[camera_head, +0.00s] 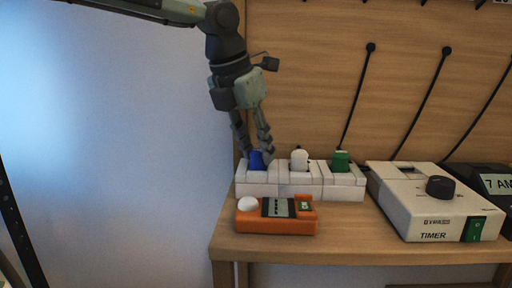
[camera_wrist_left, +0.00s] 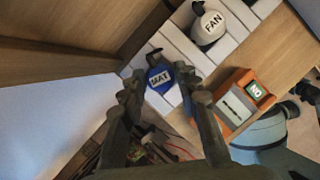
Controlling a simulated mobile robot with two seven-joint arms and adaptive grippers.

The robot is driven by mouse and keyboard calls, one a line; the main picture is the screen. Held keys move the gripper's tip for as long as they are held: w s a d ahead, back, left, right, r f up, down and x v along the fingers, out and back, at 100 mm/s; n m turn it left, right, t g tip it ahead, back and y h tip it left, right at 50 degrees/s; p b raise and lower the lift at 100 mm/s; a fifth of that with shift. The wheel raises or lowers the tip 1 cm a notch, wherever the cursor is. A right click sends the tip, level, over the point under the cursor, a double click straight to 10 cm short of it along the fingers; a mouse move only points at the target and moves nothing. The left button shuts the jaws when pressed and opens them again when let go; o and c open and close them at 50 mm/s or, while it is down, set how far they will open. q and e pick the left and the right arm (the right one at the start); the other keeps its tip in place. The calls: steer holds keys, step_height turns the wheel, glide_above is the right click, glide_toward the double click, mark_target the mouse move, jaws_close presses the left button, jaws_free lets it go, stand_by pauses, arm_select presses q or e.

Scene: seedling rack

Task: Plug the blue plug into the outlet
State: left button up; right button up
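The blue plug (camera_head: 256,160), labelled MAT in the left wrist view (camera_wrist_left: 159,77), is at the leftmost place of the white power strip (camera_head: 318,191). I cannot tell how deep it sits in the outlet. My left gripper (camera_head: 254,154) reaches down over it, pointing at the strip. Its two fingers stand apart, one on each side of the plug; in the left wrist view (camera_wrist_left: 160,72) small gaps seem to show beside the plug. My right gripper does not show.
A white plug (camera_head: 299,160), labelled FAN, and a green plug (camera_head: 341,161) stand farther right in the strip. An orange device (camera_head: 277,226) lies in front. A white timer box (camera_head: 425,211) is at the right. Black cords hang along the wooden back panel (camera_head: 309,70).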

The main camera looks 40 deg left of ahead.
arm_select(q)
steer(key=o, duration=0.3)
steer(key=shift+o, duration=0.2)
steer(key=v, duration=1.2)
steer(key=shift+d, duration=0.1)
